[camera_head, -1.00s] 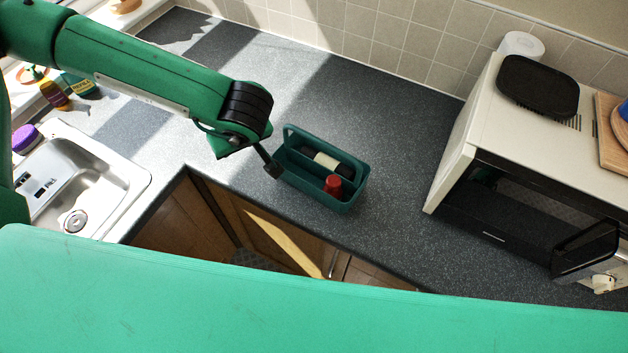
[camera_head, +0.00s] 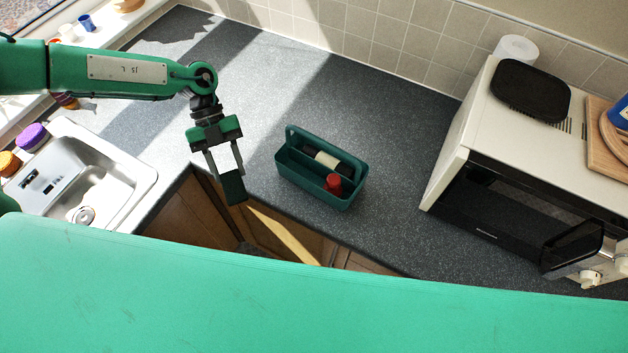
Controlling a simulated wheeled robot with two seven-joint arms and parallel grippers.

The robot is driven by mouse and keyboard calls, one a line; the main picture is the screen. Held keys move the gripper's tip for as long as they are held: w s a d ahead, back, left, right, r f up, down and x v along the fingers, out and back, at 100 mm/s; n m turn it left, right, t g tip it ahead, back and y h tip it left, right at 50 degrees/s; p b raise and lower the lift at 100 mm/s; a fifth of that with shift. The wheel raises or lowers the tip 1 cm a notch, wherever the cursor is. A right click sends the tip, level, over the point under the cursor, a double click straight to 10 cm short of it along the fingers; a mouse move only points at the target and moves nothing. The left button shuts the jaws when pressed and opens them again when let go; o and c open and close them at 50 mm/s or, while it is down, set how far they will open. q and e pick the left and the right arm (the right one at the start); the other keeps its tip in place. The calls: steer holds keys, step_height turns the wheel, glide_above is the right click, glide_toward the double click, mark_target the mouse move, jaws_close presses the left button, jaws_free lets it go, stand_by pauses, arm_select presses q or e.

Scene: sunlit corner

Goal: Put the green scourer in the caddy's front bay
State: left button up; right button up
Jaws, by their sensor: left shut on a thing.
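The green scourer (camera_head: 233,188) is a small dark green block. My left gripper (camera_head: 227,174) is shut on it, pointing down, with the scourer between its fingertips near the counter's front edge. A red object (camera_head: 333,184) and a cream-coloured object (camera_head: 326,160) are in the caddy. The floor of its front bay is mostly hidden by the front wall. My right gripper is out of view.
A steel sink (camera_head: 130,185) is at the left, with a purple-topped item (camera_head: 32,137) beside it. A white oven (camera_head: 465,130) with an open dark front stands at the right. The counter (camera_head: 390,170) is clear around the caddy. Cupboards lie below the front edge.

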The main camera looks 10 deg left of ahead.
arm_select(q)
steer(key=w+a+f+n+t+h+p, duration=0.15)
steer(key=a+n+t+h, duration=0.5)
steer(key=n, duration=0.75)
steer(key=n+t+y+p, duration=0.1)
steer(key=n+t+p, duration=0.1)
steer(key=t+p, duration=0.3)
glide_above(278, 163)
steer(key=shift+f+g, duration=0.35)
steer(key=shift+f, duration=0.2)
step_height(278, 163, down, 3)
steer(key=shift+f+p, duration=0.1)
steer(key=shift+p, duration=0.45)
steer(key=shift+s+f, duration=0.15)
steer(key=shift+f, duration=0.45)
steer(key=o, duration=0.7)
